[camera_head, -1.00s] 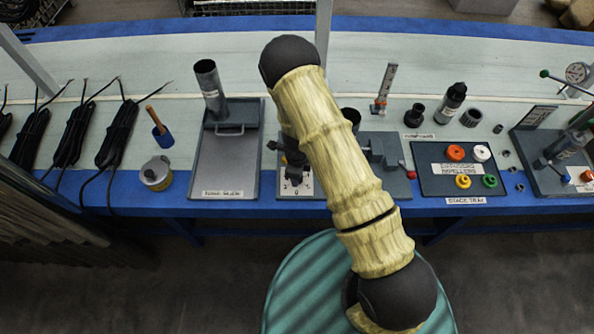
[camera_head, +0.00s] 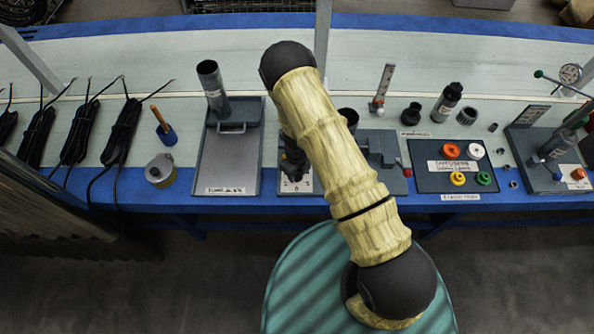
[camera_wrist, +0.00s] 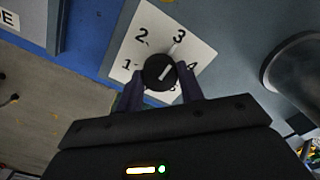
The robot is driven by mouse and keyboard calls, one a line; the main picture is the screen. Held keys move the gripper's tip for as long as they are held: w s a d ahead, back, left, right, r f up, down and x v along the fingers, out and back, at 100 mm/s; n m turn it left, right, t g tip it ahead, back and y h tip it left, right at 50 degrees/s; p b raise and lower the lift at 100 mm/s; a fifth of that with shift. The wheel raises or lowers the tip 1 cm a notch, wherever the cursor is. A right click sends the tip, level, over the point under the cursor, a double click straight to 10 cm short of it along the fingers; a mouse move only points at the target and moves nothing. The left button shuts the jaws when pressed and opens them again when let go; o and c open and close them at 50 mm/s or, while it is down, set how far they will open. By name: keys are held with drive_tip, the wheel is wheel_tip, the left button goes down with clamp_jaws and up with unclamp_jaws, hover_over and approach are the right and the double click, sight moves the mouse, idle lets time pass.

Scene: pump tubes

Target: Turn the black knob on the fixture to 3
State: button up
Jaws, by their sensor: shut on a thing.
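The black knob (camera_wrist: 160,72) sits on a white dial plate (camera_wrist: 138,45) with printed numbers, seen in the wrist view. Its white pointer line slants up and right, roughly toward the 3. My gripper (camera_wrist: 161,80) has one dark finger on each side of the knob and is shut on it. The 5 is partly covered by the gripper. In the head view the dial plate (camera_head: 297,186) shows at the front of the grey fixture (camera_head: 316,180), and my gripper (camera_head: 294,168) is over it. My arm hides part of the fixture, and the knob is hard to make out there.
A grey clamp block (camera_head: 382,148) with a red-tipped lever stands right of the dial. A tray (camera_head: 425,183) with coloured rings lies further right. A flat grey plate stand (camera_head: 228,170) with an upright tube (camera_head: 212,85) is to the left. Black cable bundles lie far left.

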drive_tip(key=shift+a, duration=0.1)
drive_tip(key=o, duration=1)
wheel_tip(320, 180, up, 18)
drive_tip(key=shift+f+p, duration=0.25)
drive_tip(key=shift+p, duration=0.5)
